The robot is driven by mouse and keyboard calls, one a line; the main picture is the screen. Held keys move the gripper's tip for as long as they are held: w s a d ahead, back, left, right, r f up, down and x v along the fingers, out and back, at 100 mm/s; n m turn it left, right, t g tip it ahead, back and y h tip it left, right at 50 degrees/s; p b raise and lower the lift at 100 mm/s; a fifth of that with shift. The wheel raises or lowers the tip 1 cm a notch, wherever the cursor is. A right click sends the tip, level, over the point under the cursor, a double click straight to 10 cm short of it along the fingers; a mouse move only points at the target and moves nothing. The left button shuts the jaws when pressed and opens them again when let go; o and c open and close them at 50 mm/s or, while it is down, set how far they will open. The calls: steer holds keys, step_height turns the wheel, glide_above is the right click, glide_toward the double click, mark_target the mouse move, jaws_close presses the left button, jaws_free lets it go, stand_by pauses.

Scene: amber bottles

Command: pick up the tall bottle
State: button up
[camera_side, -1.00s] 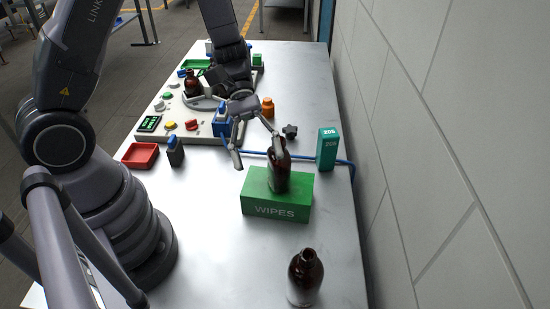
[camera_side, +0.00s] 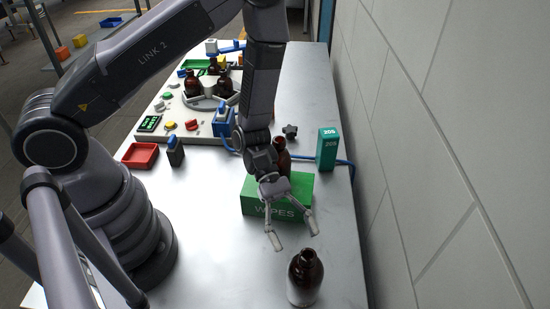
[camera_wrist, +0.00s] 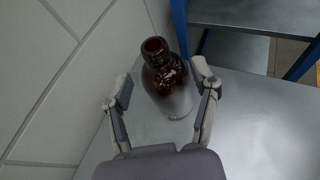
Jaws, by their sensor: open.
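A dark amber bottle (camera_side: 305,279) stands upright on the bare table at the front in the side view. Its lower part looks pale. My gripper (camera_side: 294,239) is open and empty, just behind and above this bottle, with the fingers pointing toward it. In the wrist view the bottle (camera_wrist: 168,82) shows ahead, between the lines of the two open fingers (camera_wrist: 161,78); I cannot tell its exact distance. I cannot tell surely which is taller.
A teal box (camera_side: 327,150) stands near the wall (camera_side: 430,120) on the right. A red tray (camera_side: 140,155) lies at left. More amber bottles (camera_side: 193,83) stand in a holder at the back. The table left of the front bottle is clear.

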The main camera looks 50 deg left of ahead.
mark_target(303, 252)
steer(key=x, duration=0.5)
steer(key=shift+w, duration=0.15)
jaws_close()
